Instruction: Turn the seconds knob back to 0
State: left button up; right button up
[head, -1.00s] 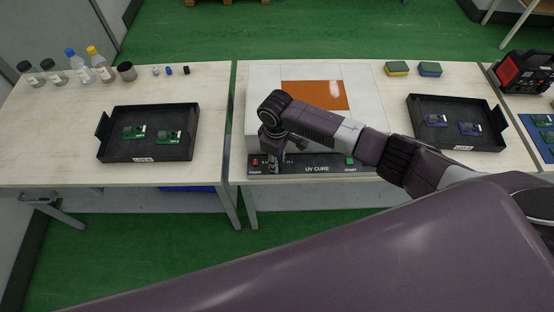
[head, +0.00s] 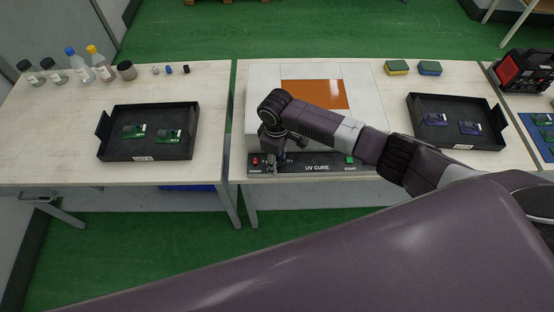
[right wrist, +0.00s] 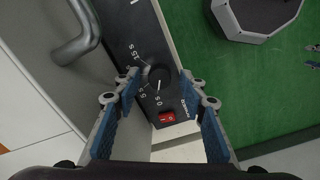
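The UV CURE machine (head: 318,168) stands on the middle table, with its black control strip along the front. In the right wrist view the seconds knob (right wrist: 158,76) is a small black round dial, with printed second marks beside it. A short white mark on it appears to face the 0 S label. My right gripper (right wrist: 160,86) is open, with its blue-padded fingers on either side of the knob and visible gaps between. In the head view my right gripper (head: 271,160) is over the strip's left end and hides the knob. My left gripper is out of view.
A red power switch (right wrist: 167,117) sits close by the knob, and a metal handle (right wrist: 78,38) stands out from the machine. The green START button (head: 350,160) is further right. Trays with boards stand left (head: 150,153) and right (head: 455,144).

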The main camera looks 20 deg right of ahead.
notch_tip(320, 180, up, 12)
dwell(0.5)
jog(key=shift+a, duration=0.1)
